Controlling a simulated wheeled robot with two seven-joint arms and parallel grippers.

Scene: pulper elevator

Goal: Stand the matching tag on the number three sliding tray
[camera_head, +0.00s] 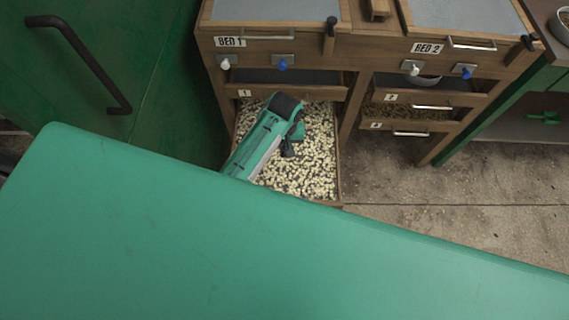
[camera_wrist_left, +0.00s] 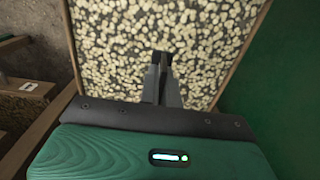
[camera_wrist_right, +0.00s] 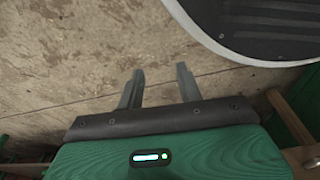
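A wooden cabinet shows in the head view with several labelled trays. The number one tray (camera_head: 338,175) is pulled out and full of pale beans. At the right, under BED 2, a tray labelled 2 (camera_head: 455,99) sits above a lower tray (camera_head: 440,129) whose label is too small to read surely. Both have metal handles. I make out no loose tag. My right gripper (camera_wrist_right: 156,72) is open and empty above the floor, outside the head view.
BED 1 and BED 2 have white and blue knobs on their fronts. A small wooden block (camera_head: 377,9) sits on top between them. A green door with a dark handle (camera_head: 100,70) is at the left. The concrete floor (camera_head: 400,185) at the right is open.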

